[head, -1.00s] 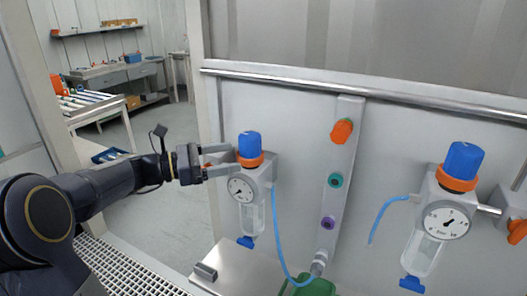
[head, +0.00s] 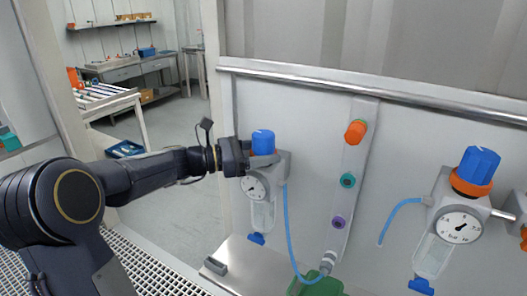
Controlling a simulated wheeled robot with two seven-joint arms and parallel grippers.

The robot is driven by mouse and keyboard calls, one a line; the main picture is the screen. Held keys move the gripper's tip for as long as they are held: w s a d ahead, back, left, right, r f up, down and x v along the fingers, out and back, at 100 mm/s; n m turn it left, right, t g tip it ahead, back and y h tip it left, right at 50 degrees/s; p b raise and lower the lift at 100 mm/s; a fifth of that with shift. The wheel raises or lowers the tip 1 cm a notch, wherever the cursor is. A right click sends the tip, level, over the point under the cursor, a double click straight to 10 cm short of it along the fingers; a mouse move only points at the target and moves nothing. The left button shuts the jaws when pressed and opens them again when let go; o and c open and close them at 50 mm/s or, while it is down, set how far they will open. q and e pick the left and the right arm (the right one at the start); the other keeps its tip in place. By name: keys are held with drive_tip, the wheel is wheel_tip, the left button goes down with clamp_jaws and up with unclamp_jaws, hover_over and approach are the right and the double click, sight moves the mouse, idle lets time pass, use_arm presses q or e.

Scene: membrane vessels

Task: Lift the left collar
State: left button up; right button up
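The left collar is an orange ring under the blue knob (head: 263,141) of the left regulator. It is almost wholly hidden behind my gripper, and only a sliver of orange shows. My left gripper (head: 264,159) is at collar height, reaching in from the left, with one finger across the front of the collar just below the knob. The other finger is hidden, so I cannot tell whether the fingers press on the collar. The left regulator's round gauge (head: 255,187) and clear bowl (head: 262,215) hang below. My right gripper is not in view.
A second regulator with a blue knob (head: 478,165) and orange collar (head: 471,186) is at the right. Between them a vertical strip carries orange, teal and purple fittings. A blue hose (head: 289,238) runs down to a green container (head: 318,287). A metal rail (head: 380,89) crosses above.

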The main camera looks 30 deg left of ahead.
use_arm(q)
drive_tip(key=c, duration=0.7)
drive_tip(key=shift+r+p, duration=0.85)
drive_tip(key=shift+r, duration=0.05)
drive_tip(key=shift+f, duration=0.1)
drive_tip(key=o, duration=1.4)
drive_tip(key=b+v, duration=0.1)
drive_tip(key=v, duration=0.7)
drive_tip(key=shift+b, duration=0.3)
drive_tip(key=shift+d, duration=0.1)
